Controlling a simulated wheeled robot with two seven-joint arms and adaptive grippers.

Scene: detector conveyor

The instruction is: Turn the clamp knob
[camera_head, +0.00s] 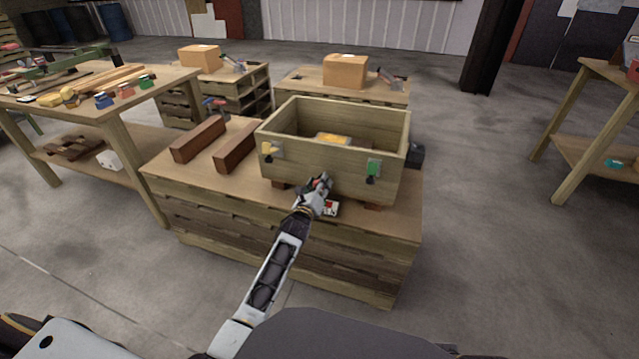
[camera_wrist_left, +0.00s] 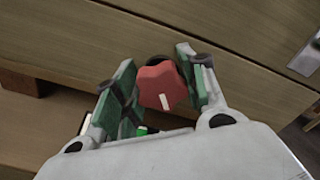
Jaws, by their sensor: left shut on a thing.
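The clamp knob (camera_wrist_left: 161,86) is red and lobed with a pale mark on its face, in the middle of the left wrist view. My left gripper (camera_wrist_left: 158,92) has its green-lined fingers on either side of the knob, shut on it. In the head view my left gripper (camera_head: 320,186) is at the front wall of an open wooden box (camera_head: 330,172), and it largely hides the knob there. My right gripper is not in view.
The box stands on dark blocks on a wooden workbench (camera_head: 290,235). Its front has a yellow part (camera_head: 268,149) and a green part (camera_head: 373,168). Two brown beams (camera_head: 198,139) lie left of the box. A small white panel with red (camera_head: 331,208) is beside my gripper.

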